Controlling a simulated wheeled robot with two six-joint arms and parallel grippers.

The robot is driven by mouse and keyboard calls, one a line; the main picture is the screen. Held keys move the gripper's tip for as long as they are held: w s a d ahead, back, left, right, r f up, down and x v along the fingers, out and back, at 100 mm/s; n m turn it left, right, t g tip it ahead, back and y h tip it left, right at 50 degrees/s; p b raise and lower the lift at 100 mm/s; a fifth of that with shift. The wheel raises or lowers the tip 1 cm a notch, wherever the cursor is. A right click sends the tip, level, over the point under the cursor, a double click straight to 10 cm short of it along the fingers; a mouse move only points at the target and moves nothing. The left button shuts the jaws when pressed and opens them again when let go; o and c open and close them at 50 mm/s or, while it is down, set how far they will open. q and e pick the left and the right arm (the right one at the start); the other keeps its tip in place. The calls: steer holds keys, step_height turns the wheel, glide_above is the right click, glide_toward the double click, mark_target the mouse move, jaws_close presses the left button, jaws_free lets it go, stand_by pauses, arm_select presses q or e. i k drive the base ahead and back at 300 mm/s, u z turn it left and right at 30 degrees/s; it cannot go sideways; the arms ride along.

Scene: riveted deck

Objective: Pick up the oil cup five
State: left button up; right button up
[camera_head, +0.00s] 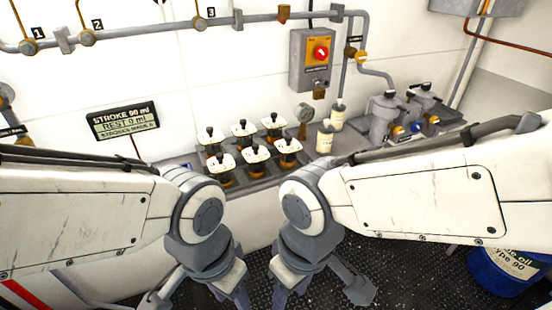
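Several small oil cups with amber bodies, white square tops and black knobs stand in two rows on the grey bench. The back row has a left cup (211,137), a middle cup (244,130) and a right cup (273,123). The front row has a left cup (220,161), a middle cup (256,153) and a right cup (288,145). Their marks are too small to tell which is five. My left gripper (195,295) and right gripper (320,292) hang low in front of the bench, apart from the cups. Both look open and empty; the bottom edge cuts off some fingertips.
Grey pump housings (400,118) stand farther right. A "STROKE 90 ml" display (124,122), pipes and a red-knob switch box (313,59) are behind. A blue drum (500,272) stands lower right.

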mark_target(256, 156)
steer(key=k, duration=0.5)
steer(key=z, duration=0.85)
steer(key=i, duration=1.55)
steer(key=u, duration=0.55)
